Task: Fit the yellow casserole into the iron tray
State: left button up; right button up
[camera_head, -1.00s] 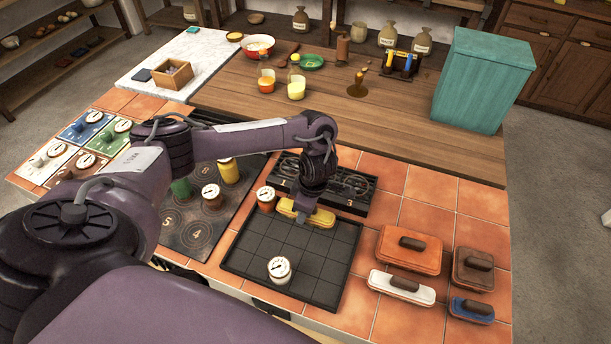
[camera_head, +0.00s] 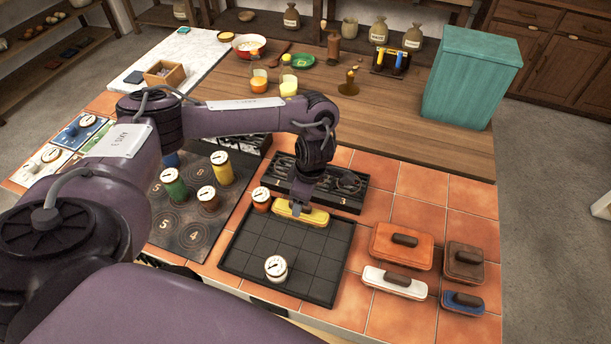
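The yellow casserole (camera_head: 316,217) is a long, low dish at the far edge of the black, grid-marked iron tray (camera_head: 262,262). It overlaps the tray's far rim; whether it rests inside or hangs just above I cannot tell. My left gripper (camera_head: 297,209) points down onto its top and appears shut on it; its handle is hidden by the fingers. A white-topped dial pot (camera_head: 276,268) stands in the near part of the tray. My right gripper is not in view.
A red dial pot (camera_head: 261,200) stands by the tray's far-left corner. A black burner rack (camera_head: 348,183) lies just behind. Orange (camera_head: 402,252), brown (camera_head: 463,264), white (camera_head: 392,284) and blue (camera_head: 463,304) casseroles sit to the right. The tray's middle is bare.

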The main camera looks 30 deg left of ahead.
pick_arm(q)
jog(key=r, duration=0.4)
jog(key=d+r+p, duration=0.1)
jog(key=r, duration=0.1)
jog(key=shift+w+r, duration=0.1)
jog(key=shift+r, duration=0.05)
dwell(0.4)
